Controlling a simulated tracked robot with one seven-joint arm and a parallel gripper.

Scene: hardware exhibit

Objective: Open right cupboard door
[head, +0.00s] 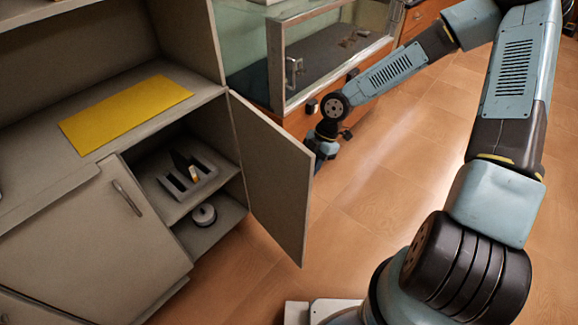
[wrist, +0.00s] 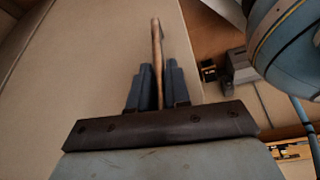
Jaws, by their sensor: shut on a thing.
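The right cupboard door (head: 275,175) is grey and stands swung well out from the grey cupboard, showing its inner face in the head view. My gripper (wrist: 158,88) is on the door's far, outer side; in the head view its fingertips are hidden behind the door's free edge. In the wrist view its two dark fingers are shut on a thin upright door handle (wrist: 157,45), with the door's outer face (wrist: 85,65) beyond. The left cupboard door (head: 95,240) is shut and has its own metal handle (head: 128,197).
A yellow sheet (head: 125,112) lies on top. A glass display case (head: 320,60) stands behind the door. Wooden floor (head: 365,185) is clear right of the door.

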